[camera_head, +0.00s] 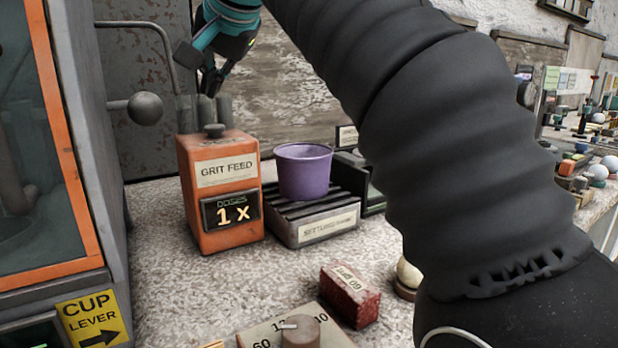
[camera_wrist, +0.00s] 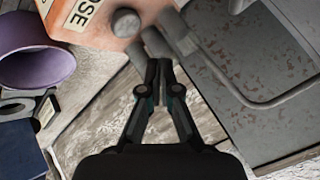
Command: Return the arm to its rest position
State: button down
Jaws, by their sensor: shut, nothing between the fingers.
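My black and teal gripper (camera_head: 208,84) is at the upper left of the head view, over the back of the orange GRIT FEED box (camera_head: 222,217). In the wrist view its fingers (camera_wrist: 158,66) are together with nothing between them. The fingertips are close to grey cylinders (camera_wrist: 155,42) by the box; I cannot tell whether they touch. The box shows a grey knob (camera_head: 214,130) on top and a display reading "1 x". My black sleeved arm reaches across the right half of the head view and hides part of the bench.
A purple cup (camera_head: 303,172) stands on a slatted rack (camera_head: 315,214) right of the box. An orange-framed cabinet (camera_head: 70,150) and a lever with a round knob (camera_head: 145,108) are at left. A red block (camera_head: 349,294) and a dial (camera_head: 300,331) are in front.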

notch_tip(320, 180, up, 5)
dwell(0.6)
